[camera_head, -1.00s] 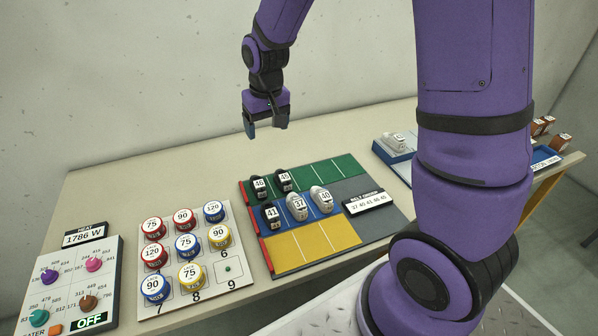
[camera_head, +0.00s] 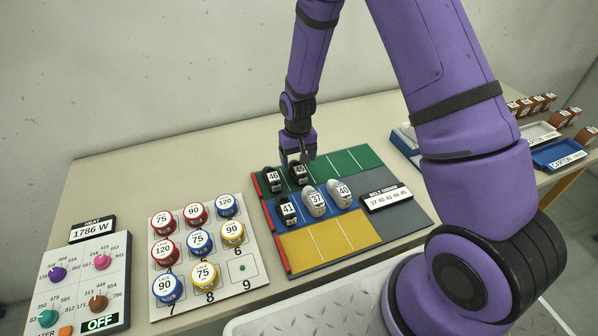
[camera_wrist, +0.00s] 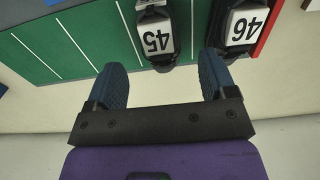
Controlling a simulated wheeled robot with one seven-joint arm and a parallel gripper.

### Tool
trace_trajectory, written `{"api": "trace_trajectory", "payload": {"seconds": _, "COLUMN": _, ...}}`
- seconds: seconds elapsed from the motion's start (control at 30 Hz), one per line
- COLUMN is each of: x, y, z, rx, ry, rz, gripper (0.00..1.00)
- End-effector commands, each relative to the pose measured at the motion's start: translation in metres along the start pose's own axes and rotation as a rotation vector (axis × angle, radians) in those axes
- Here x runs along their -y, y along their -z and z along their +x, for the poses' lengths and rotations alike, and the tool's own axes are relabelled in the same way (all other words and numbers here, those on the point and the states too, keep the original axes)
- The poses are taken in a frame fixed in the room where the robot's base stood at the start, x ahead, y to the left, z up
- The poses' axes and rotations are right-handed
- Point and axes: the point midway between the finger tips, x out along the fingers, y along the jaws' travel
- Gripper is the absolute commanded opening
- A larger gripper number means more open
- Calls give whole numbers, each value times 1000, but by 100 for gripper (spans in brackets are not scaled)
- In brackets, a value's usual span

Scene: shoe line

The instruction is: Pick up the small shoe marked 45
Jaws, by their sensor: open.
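The small dark shoe marked 45 (camera_head: 299,178) stands on the green row of the mat, partly hidden by my gripper in the head view. In the wrist view this shoe (camera_wrist: 155,38) shows its white label, upside down, with its near end between my fingertips in the picture. My gripper (camera_head: 297,158) is open and empty, pointing down over the shoe; its two blue fingertips (camera_wrist: 163,76) also show in the wrist view. The right fingertip there lies near the gap beside the dark shoe marked 46 (camera_wrist: 243,27). I cannot tell the remaining height.
The shoe marked 46 (camera_head: 272,181) stands close to the left of 45. Shoes 41 (camera_head: 287,211), 37 (camera_head: 315,201) and 40 (camera_head: 341,195) stand on the blue row. The green row right of 45 is empty. A black order sign (camera_head: 387,198) sits at right.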

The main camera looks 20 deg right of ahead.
Motion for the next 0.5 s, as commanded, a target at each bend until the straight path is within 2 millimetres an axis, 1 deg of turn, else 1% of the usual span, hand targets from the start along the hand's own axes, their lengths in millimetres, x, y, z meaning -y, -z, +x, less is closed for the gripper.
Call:
{"api": "trace_trajectory", "payload": {"seconds": 0.03, "x": 0, "y": 0, "z": 4, "rx": 2, "ry": 0, "rz": 0, "gripper": 78}}
{"api": "trace_trajectory", "payload": {"seconds": 0.17, "x": 0, "y": 0, "z": 10, "rx": 1, "ry": 0, "rz": 0, "gripper": 78}}
{"api": "trace_trajectory", "payload": {"seconds": 0.27, "x": 0, "y": -2, "z": 22, "rx": 3, "ry": 0, "rz": 0, "gripper": 78}}
{"api": "trace_trajectory", "payload": {"seconds": 0.4, "x": -1, "y": -2, "z": 41, "rx": 3, "ry": 0, "rz": 0, "gripper": 78}}
{"api": "trace_trajectory", "payload": {"seconds": 0.5, "x": -1, "y": -2, "z": 52, "rx": 1, "ry": 0, "rz": 0, "gripper": 78}}
